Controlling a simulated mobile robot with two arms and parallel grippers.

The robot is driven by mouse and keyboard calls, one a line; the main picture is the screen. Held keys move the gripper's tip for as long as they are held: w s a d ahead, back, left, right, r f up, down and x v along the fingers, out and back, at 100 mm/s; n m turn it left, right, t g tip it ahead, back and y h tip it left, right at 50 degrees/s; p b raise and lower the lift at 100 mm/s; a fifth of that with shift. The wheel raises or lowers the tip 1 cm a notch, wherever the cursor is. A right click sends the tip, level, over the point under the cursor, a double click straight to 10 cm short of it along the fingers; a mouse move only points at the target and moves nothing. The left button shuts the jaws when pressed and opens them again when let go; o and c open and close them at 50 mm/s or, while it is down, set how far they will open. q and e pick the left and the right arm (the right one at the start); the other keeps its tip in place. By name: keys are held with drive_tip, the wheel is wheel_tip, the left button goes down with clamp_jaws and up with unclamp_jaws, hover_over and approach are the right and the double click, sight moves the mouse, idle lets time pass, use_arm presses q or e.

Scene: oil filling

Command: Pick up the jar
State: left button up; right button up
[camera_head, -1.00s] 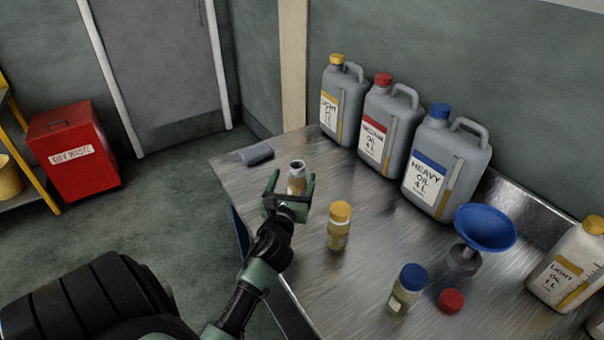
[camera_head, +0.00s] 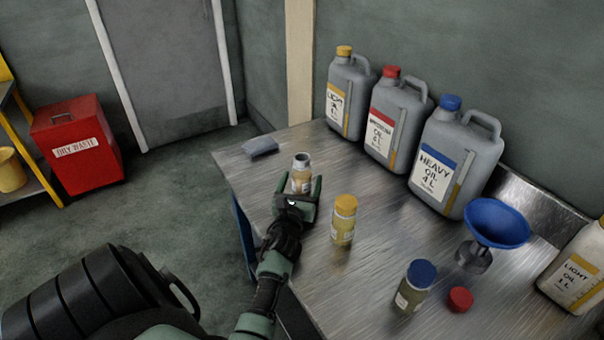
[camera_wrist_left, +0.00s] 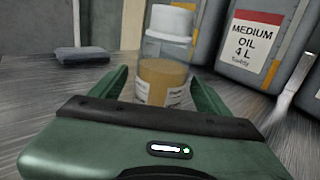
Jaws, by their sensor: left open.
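An uncapped jar (camera_head: 302,178) with amber-brown oil stands upright on the metal bench, near its left end. In the left wrist view the jar (camera_wrist_left: 165,75) shows a pale neck, clear glass and a white label, with its lower part hidden behind my gripper. My left gripper (camera_head: 298,192) is open, with one finger on each side of the jar. The fingers (camera_wrist_left: 160,88) also flank it in the left wrist view. I cannot tell whether they touch the glass. My right gripper is not in view.
A yellow-capped jar (camera_head: 344,220) stands close to the right of my gripper. A blue-capped jar (camera_head: 412,287), a red cap (camera_head: 460,299) and a blue funnel (camera_head: 497,223) are further right. Large oil jugs (camera_head: 392,122) line the wall. A grey cloth (camera_head: 260,146) lies at the back left.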

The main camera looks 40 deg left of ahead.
sight(304, 167)
use_arm(q)
drive_tip(key=x, duration=0.3)
drive_tip(key=shift+w+a, duration=0.15)
drive_tip(key=shift+w, duration=0.15)
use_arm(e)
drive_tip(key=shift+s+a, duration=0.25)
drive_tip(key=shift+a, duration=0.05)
use_arm(q)
drive_tip(key=shift+c, duration=0.4)
drive_tip(key=c, duration=1.5)
drive_tip(key=shift+c, duration=0.3)
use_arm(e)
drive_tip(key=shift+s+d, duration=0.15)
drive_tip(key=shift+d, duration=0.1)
use_arm(q)
drive_tip(key=shift+r, duration=0.15)
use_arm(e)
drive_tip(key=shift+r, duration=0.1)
use_arm(q)
drive_tip(key=shift+r+p, duration=0.5)
drive_tip(key=shift+r, duration=0.6)
wheel_tip(304, 167, up, 18)
drive_tip(key=p, duration=0.4)
drive_tip(key=shift+f+p, duration=0.25)
drive_tip(key=shift+p, duration=0.1)
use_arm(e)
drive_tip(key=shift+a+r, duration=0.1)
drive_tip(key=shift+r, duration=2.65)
